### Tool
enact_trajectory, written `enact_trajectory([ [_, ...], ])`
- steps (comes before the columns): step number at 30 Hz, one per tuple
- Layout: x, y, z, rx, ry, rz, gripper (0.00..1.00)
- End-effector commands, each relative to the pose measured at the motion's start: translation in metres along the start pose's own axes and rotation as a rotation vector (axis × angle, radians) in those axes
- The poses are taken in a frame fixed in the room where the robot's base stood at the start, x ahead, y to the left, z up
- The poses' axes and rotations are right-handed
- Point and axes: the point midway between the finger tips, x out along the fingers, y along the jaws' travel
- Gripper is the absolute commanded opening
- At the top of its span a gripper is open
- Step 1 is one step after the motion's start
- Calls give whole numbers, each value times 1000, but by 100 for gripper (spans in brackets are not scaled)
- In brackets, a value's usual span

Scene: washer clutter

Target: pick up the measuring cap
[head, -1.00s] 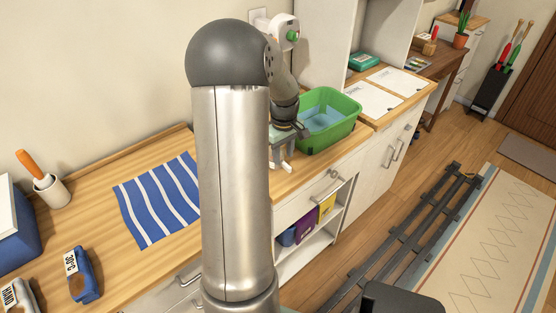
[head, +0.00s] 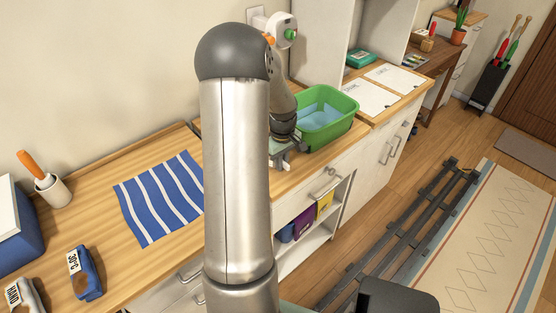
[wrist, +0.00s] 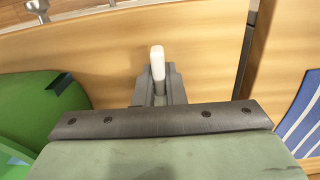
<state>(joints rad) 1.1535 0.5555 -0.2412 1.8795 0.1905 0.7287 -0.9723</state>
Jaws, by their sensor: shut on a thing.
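My gripper (head: 284,164) is low over the wooden counter, just left of the green basin, partly behind my own arm in the head view. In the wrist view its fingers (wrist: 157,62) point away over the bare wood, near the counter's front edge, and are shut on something. The measuring cap is not clearly visible; what is held is mostly hidden by the fingers. Only a small pale, upright-looking piece shows at the fingers in the wrist view, and I cannot tell cap from fingertip there.
The green basin (head: 345,128) with blue contents stands close right of the gripper. A blue-striped cloth (head: 160,197) lies on the counter to the left. A drawer handle (head: 327,187) juts out below the counter edge. Wood between cloth and gripper looks clear.

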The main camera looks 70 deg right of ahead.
Motion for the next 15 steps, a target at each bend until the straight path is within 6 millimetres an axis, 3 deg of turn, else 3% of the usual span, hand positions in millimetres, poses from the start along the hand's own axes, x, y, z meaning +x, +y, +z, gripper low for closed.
enact_trajectory([
  [8, -9, 0, -1, 0, 2, 2, 0],
  [15, -35, -2, 2, -1, 4, 3, 0],
])
